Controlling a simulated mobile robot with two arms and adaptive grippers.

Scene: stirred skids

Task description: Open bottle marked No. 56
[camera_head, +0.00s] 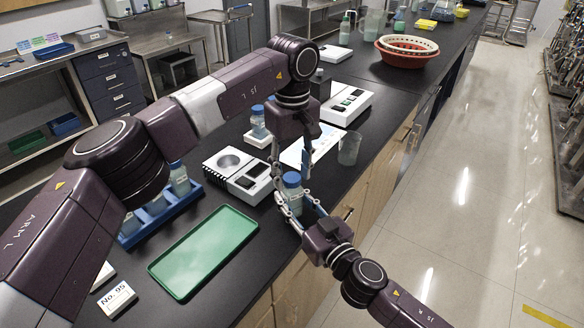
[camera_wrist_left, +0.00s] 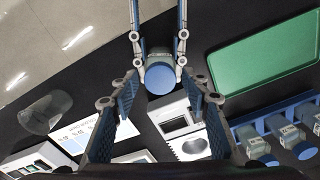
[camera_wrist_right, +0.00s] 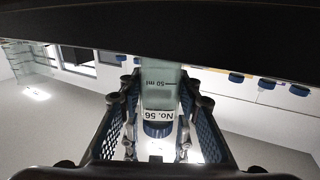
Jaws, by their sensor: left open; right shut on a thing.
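The bottle marked No. 56 (camera_head: 292,190) is clear with a blue cap and is held upright over the counter's front edge. Its label (camera_wrist_right: 158,115) reads No. 56 in the right wrist view. My right gripper (camera_head: 291,204) is shut on the bottle's body. My left gripper (camera_head: 291,165) points down from above, open, with its fingers above the bottle. In the left wrist view the blue cap (camera_wrist_left: 160,78) lies beyond the open left fingers (camera_wrist_left: 160,100), between the right gripper's fingers. The cap is on the bottle.
A green tray (camera_head: 205,248) lies on the counter at the left, near a blue rack (camera_head: 165,212) of bottles. A white device (camera_head: 238,172), a glass beaker (camera_head: 349,148) and another blue-capped bottle (camera_head: 258,122) stand close by. A No. 95 card (camera_head: 115,298) lies in front.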

